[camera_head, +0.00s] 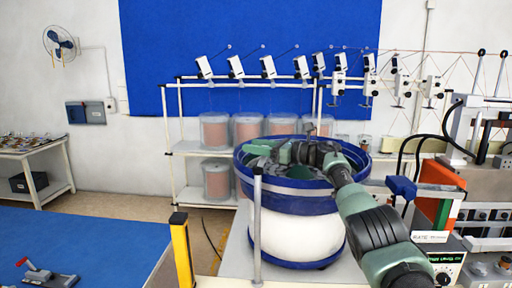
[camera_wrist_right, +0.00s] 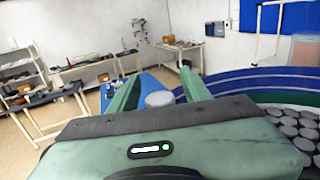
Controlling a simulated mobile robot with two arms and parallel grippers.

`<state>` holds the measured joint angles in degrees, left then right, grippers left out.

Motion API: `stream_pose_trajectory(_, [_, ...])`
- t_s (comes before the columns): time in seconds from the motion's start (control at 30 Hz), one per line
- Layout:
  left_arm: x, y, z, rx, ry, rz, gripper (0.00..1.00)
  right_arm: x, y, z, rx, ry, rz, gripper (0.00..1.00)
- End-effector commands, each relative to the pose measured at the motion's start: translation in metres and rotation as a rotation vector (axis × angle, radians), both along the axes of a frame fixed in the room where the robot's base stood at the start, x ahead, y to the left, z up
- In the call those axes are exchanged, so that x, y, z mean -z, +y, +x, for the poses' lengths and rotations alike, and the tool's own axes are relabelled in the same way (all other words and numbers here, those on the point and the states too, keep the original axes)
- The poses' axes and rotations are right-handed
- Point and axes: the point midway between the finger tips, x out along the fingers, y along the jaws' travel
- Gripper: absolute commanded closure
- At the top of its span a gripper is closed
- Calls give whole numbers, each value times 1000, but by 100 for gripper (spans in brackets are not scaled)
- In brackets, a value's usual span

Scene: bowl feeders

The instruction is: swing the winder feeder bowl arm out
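The winder feeder bowl (camera_head: 300,226) has a white body with a blue rim and stands on a light table. Its blue rim also shows in the right wrist view (camera_wrist_right: 262,82). An upright grey post (camera_head: 257,225) stands at the bowl's front left; I cannot tell whether it belongs to the bowl arm. My right gripper (camera_head: 258,150) reaches across the bowl top to its left rim. In the right wrist view its two green fingers (camera_wrist_right: 160,85) are apart, with a round grey top (camera_wrist_right: 159,99) showing between them. I cannot tell whether they touch it. My left gripper is not in view.
Several round grey parts (camera_wrist_right: 296,130) lie in the bowl. A yellow post (camera_head: 182,250) stands left of it. A blue-topped table (camera_head: 100,235) is at left, bearing a red-handled tool (camera_head: 46,276). A spool rack (camera_head: 190,148) stands behind; machinery (camera_head: 485,170) is at right.

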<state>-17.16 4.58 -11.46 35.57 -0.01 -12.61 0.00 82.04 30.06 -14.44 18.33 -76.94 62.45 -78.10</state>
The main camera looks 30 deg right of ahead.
Motion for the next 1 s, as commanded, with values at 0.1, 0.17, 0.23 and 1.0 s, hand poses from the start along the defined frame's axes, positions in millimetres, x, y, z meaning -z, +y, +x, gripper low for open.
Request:
stream_pose_trajectory(0.1, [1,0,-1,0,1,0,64,0,-1,0,1,-1,-1,52])
stream_pose_trajectory(0.17, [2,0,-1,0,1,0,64,0,-2,-1,2,-2,-1,52])
stream_pose_trajectory(0.23, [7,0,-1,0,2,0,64,2,-5,-4,3,-2,-1,52])
stream_pose_trajectory(1.0, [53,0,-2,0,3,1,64,0,-47,-62,-1,0,0,52])
